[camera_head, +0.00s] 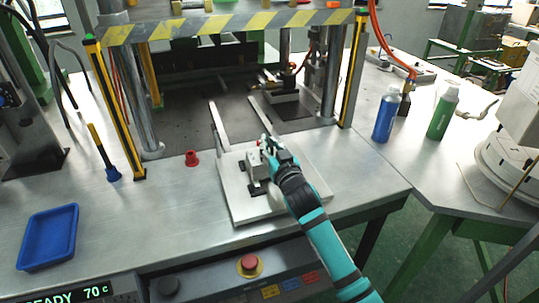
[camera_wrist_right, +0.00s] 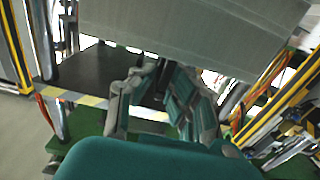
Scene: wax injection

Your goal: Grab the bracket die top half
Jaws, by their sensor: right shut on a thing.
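The bracket die top half appears as a small light grey block (camera_head: 257,168) with dark fittings, on the pale plate (camera_head: 236,199) at the press's front. My right gripper (camera_head: 268,146) reaches in from the lower right and is shut on it; the hand hides part of the block. In the right wrist view my gripper's fingers (camera_wrist_right: 152,85) show below a large, close grey surface (camera_wrist_right: 190,28); I cannot tell which part that surface belongs to. Whether the block is lifted clear of the plate is unclear. My left gripper is not in view.
Yellow-black guard posts (camera_head: 114,108) and steel columns frame the press. A red cup-like piece (camera_head: 192,158) and a blue tray (camera_head: 48,237) are on the left. Blue (camera_head: 386,115) and green (camera_head: 442,113) bottles stand at right. A red button (camera_head: 249,263) is in front.

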